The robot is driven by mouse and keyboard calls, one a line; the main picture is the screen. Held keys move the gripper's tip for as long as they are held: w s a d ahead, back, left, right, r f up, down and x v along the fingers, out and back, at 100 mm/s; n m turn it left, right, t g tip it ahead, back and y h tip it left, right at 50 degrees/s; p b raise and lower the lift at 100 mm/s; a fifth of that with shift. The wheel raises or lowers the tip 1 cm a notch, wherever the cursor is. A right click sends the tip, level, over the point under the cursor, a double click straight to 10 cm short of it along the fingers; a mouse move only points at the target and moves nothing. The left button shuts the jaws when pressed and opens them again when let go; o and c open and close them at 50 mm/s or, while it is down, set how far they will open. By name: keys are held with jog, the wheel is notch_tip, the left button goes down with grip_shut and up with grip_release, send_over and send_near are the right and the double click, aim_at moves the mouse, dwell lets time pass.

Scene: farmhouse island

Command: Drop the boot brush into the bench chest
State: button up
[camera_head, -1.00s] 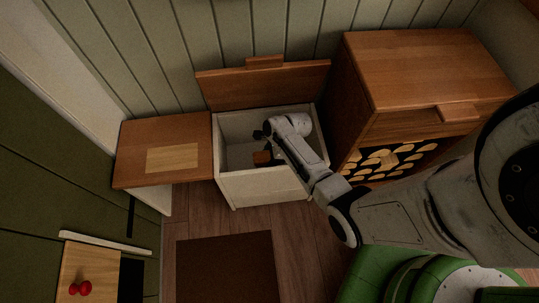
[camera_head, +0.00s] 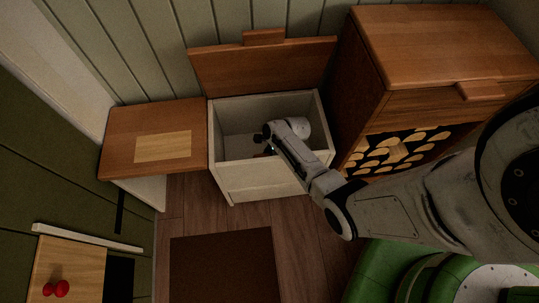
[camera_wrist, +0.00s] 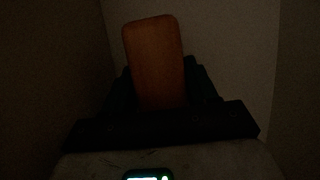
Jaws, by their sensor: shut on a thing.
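The bench chest (camera_head: 270,182) is a white box with its brown wooden lid (camera_head: 262,70) raised against the wall. My gripper (camera_head: 262,150) reaches down inside the open chest, mostly hidden by my own arm. In the wrist view my gripper (camera_wrist: 160,108) is shut on the boot brush (camera_wrist: 153,60), of which a brown, rounded wooden block shows between the dark fingers. A small bit of the brush (camera_head: 268,153) also shows in the head view, below the chest's rim. Whether the brush touches the chest floor cannot be told in the dark wrist view.
A wooden cabinet (camera_head: 440,55) with cut logs (camera_head: 400,150) in its lower opening stands close on the right. A low wooden bench top (camera_head: 120,150) adjoins the chest on the left. A dark mat (camera_head: 222,268) lies on the floor in front. A red knob-like object (camera_head: 56,289) is at lower left.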

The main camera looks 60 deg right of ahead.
jog(key=shift+f+b, duration=0.5)
jog(key=shift+f, duration=0.45)
dwell(0.3)
jog(key=o, duration=1.2)
jog(key=shift+c, duration=0.2)
jog(key=p+v, duration=0.5)
jog(key=v, duration=0.6)
jog(key=shift+p, duration=0.4)
jog(key=shift+f, duration=0.1)
